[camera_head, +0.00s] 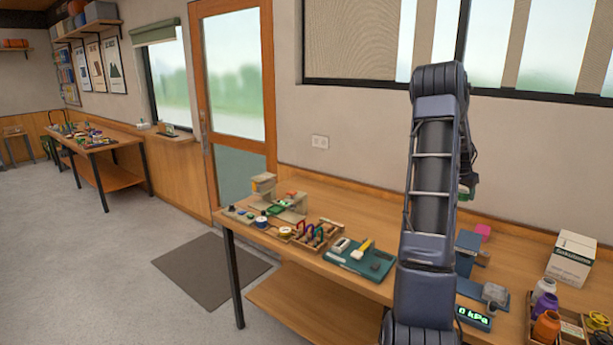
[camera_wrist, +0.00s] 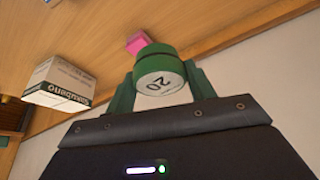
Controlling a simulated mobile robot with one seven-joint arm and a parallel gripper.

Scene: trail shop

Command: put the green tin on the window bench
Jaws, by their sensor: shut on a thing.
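The green tin (camera_wrist: 158,64) has a round white face marked 20 and sits between the two green fingers of my gripper (camera_wrist: 162,77) in the wrist view. My gripper is shut on it and holds it off the surface. In the head view my arm hides most of the gripper; a small dark green part (camera_head: 468,180) shows at the arm's right edge, and I cannot tell whether it is finger or tin. A long wooden bench (camera_head: 345,205) runs under the wide window at the right. Another wooden table (camera_head: 118,140) stands far left near a smaller window.
The near bench carries a tool rack (camera_head: 316,236), a green mat (camera_head: 375,268), a pressure readout (camera_head: 473,317), a white box (camera_head: 571,259), a pink block (camera_head: 482,232) and a crate of bottles (camera_head: 571,333). Open floor with a dark mat (camera_head: 211,270) lies left.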

